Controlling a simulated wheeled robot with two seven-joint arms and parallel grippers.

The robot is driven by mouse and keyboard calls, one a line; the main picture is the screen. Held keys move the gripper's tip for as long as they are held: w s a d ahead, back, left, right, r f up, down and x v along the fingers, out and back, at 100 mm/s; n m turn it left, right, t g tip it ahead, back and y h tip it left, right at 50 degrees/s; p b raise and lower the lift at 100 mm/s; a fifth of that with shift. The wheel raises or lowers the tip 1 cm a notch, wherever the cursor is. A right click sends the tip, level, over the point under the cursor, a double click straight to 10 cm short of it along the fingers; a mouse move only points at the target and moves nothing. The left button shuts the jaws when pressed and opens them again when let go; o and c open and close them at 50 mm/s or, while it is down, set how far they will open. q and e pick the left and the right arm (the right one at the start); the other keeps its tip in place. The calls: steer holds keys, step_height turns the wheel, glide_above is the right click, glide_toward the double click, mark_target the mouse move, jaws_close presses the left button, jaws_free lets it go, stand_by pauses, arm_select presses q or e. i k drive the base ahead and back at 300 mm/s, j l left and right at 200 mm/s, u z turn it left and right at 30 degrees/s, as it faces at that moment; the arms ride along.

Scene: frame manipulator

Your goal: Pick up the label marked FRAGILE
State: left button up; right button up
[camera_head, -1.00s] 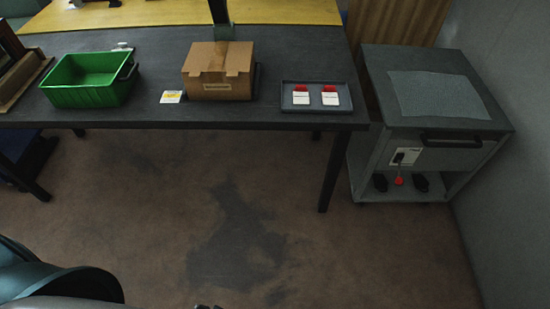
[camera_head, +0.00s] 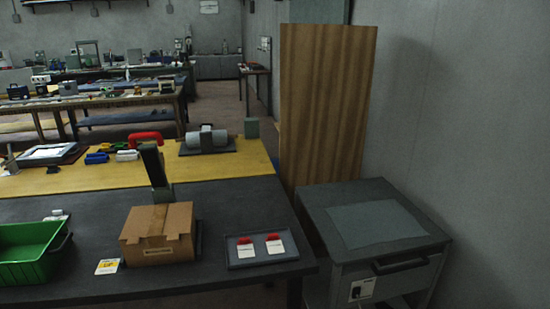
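Two small labels, white with red tops, lie side by side in a shallow grey tray (camera_head: 240,262) on the dark table. The left label (camera_head: 246,249) and the right label (camera_head: 275,246) are too small to read, so I cannot tell which is marked FRAGILE. A white and yellow card (camera_head: 107,266) lies on the table left of a closed cardboard box (camera_head: 157,233); its print is also too small to read with certainty. Neither of my grippers is in view.
A green bin (camera_head: 28,258) stands at the table's left. A dark upright post (camera_head: 153,168) rises behind the box. A grey cabinet (camera_head: 385,215) stands right of the table, before a wooden panel (camera_head: 322,105). The dark tabletop is clear around the tray.

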mark_target(246, 250)
steer(key=i+l+u, duration=0.1)
steer(key=u, duration=0.4)
steer(key=i+l+u, duration=0.4)
steer(key=l, duration=0.2)
steer(key=l+u, duration=0.2)
steer(key=l, duration=0.15)
steer(key=i+l, duration=0.1)
steer(key=l, duration=0.25)
steer(key=i+l, duration=0.15)
steer(key=l, duration=0.25)
steer(key=i+l, duration=0.1)
steer(key=l, duration=0.25)
steer(key=i+l+u, duration=0.1)
steer(key=l, duration=0.25)
